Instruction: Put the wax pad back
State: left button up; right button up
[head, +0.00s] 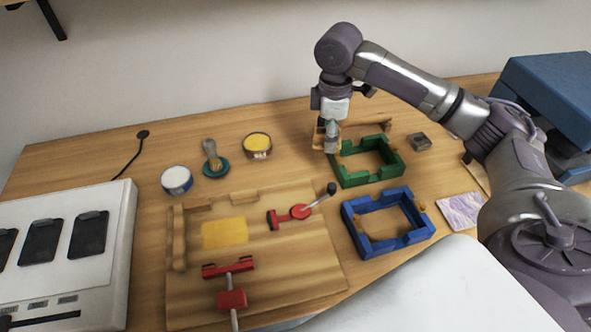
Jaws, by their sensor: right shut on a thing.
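My right gripper (331,143) reaches down from the right-hand arm, behind and at the left corner of a green frame (383,175). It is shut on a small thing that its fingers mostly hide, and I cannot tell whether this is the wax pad. Tan wood shows around the fingertips. A round tin with a yellow top (257,145) stands to the left of the gripper. A flat yellow rectangle (224,232) lies on the wooden work board (290,283). My left gripper is out of view.
A brush on a teal round base (215,166) and a white-topped tin (176,180) stand at the left. Red toggle clamps (228,267) sit on the board. A blue frame (364,241), a grey block (418,141) and a purple marbled square (461,210) lie to the right.

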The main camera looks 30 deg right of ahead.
jog(key=d+n, duration=0.1)
jog(key=w+d+n, duration=0.1)
jog(key=d, duration=0.1)
jog(key=w+d+f+n, duration=0.1)
jog(key=shift+w+d+f+n+b, duration=0.1)
jog(key=shift+w+d+n+b, duration=0.2)
jog(key=shift+n+b, duration=0.1)
jog(key=p, duration=0.2)
send_over(295, 166)
notch_tip(295, 166, down, 6)
jog(key=shift+f, duration=2.25)
jog(key=shift+f, duration=0.15)
jog(key=o, duration=1.1)
